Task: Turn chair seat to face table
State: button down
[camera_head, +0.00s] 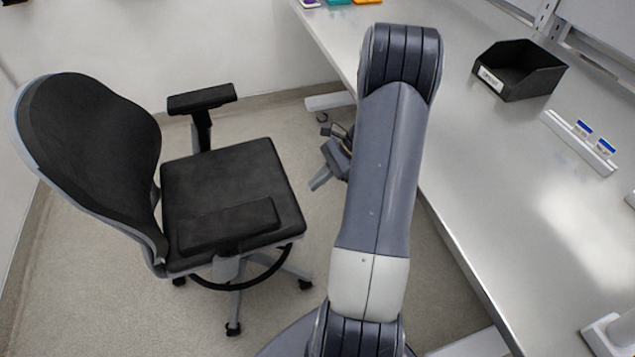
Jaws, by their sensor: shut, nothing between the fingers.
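A black office chair stands on the floor at the left. Its tall backrest (90,150) is at the left and its square seat (235,185) opens toward the right, the side where the steel table (500,210) stands. One armrest (203,98) is at the far side, the other (228,226) at the near side. My gripper (320,184) hangs between the chair and the table, right of the seat and apart from it. It is partly hidden behind my arm. It is shut and holds nothing visible.
On the table are a black open bin (519,70), a white holder with blue-marked cards (580,140) and small coloured items (340,2) at the far end. The chair's wheeled base (235,300) is near my base. Walls bound the left and back; bare floor lies between chair and table.

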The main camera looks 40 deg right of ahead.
jog(key=w+a+f, duration=0.2)
jog(key=a+f, duration=0.2)
jog(key=a, duration=0.4)
jog(key=shift+a+f+p, duration=0.3)
jog(key=shift+f+p, duration=0.05)
jog(key=shift+f, duration=0.05)
jog(key=shift+w, duration=0.1)
